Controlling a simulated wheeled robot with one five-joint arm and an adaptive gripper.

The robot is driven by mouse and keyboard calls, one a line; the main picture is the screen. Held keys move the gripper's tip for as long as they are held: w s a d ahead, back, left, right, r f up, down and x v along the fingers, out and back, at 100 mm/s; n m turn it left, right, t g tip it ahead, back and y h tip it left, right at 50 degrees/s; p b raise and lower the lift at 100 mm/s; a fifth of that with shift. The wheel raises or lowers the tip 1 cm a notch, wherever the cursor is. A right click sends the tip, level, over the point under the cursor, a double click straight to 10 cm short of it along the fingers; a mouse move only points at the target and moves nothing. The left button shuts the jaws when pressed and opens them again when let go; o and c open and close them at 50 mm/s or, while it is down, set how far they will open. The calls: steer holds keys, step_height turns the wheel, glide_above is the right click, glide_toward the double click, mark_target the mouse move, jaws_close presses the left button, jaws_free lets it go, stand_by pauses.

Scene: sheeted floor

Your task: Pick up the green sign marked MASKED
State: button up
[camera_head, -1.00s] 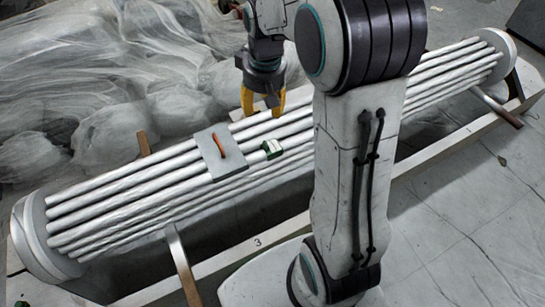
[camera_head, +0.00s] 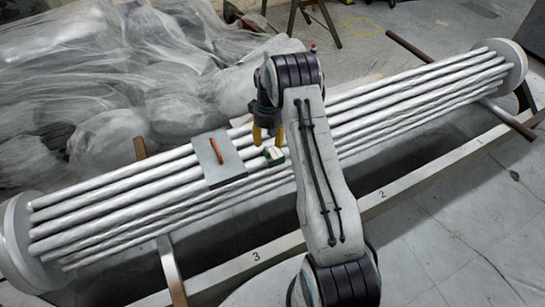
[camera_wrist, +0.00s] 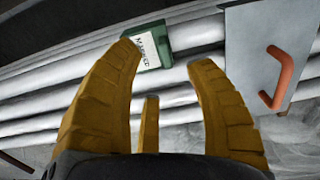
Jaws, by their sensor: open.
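The green sign (camera_head: 273,156) is a small green block with a white label, lying on the bundle of pale tubes (camera_head: 110,205). In the wrist view the sign (camera_wrist: 153,45) sits just beyond my gripper's fingertips, with dark lettering on its white face reading MASKED. My gripper (camera_head: 267,134) has yellow fingers pointing down, above and slightly behind the sign in the head view. In the wrist view my gripper (camera_wrist: 165,65) is spread open and empty. The left fingertip overlaps the sign's lower left edge in the picture; I cannot tell whether they touch.
A grey plate (camera_head: 218,160) with an orange handle (camera_head: 216,151) lies on the tubes left of the sign. The plate also shows in the wrist view (camera_wrist: 250,45). Sheeted heaps (camera_head: 110,80) stand behind the bundle. A numbered beam (camera_head: 400,188) runs in front of it.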

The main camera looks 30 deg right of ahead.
mark_target(268, 150)
steer(key=shift+w+a+f+b, duration=0.1)
steer(key=shift+f+b, duration=0.1)
steer(key=shift+f, duration=1.3)
steer(key=shift+w+f+b, duration=0.1)
steer(key=shift+f+b, duration=0.1)
steer(key=shift+f, duration=1.25)
steer(key=shift+o, duration=0.4)
steer(key=shift+s, duration=0.1)
jaws_close()
